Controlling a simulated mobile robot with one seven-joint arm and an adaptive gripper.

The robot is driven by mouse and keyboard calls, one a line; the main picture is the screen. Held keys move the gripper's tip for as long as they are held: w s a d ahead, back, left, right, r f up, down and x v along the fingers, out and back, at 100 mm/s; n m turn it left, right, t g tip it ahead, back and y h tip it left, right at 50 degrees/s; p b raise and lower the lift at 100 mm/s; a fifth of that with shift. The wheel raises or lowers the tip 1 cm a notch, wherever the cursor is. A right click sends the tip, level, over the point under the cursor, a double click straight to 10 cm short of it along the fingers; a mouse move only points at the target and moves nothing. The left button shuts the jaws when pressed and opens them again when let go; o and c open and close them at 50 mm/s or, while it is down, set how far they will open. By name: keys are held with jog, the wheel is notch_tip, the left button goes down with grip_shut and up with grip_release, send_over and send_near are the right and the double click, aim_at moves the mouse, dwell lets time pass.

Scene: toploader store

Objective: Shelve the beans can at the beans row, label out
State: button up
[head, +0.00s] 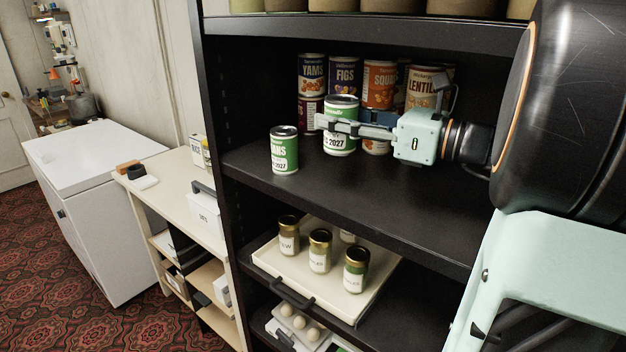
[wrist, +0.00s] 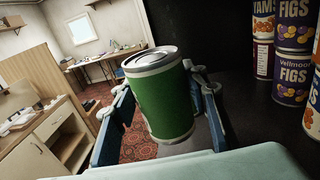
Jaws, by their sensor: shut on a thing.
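My gripper (head: 335,124) reaches in from the right over the black shelf and is shut on a green and white can (head: 341,141). The can is upright in the head view, with print ending in "2027" facing that camera. In the wrist view the held can (wrist: 158,98) shows a plain green side between the two fingers (wrist: 158,118). I cannot tell whether its base touches the shelf. A matching green and white can (head: 284,152), its print partly readable as "NS" and "2027", stands to the left near the shelf's front edge.
Behind stand cans of yams (head: 312,75), figs (head: 342,74), squash (head: 379,84) and lentils (head: 424,88), some partly hidden by my gripper. The shelf (head: 400,195) is bare in front. Below, jars stand on a white tray (head: 340,298). A shelf board (head: 370,27) hangs above.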

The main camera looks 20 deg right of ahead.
notch_tip(320, 180, down, 9)
dwell(0.4)
jog(key=shift+f, duration=0.1)
jog(key=o, duration=1.4)
jog(key=shift+f, duration=0.1)
jog(key=shift+f+b, duration=0.15)
jog(key=shift+b, duration=0.25)
jog(key=v, duration=0.7)
jog(key=r+v, duration=0.1)
jog(key=v, duration=0.2)
jog(key=shift+s+b, duration=0.35)
jog(key=shift+s, duration=0.1)
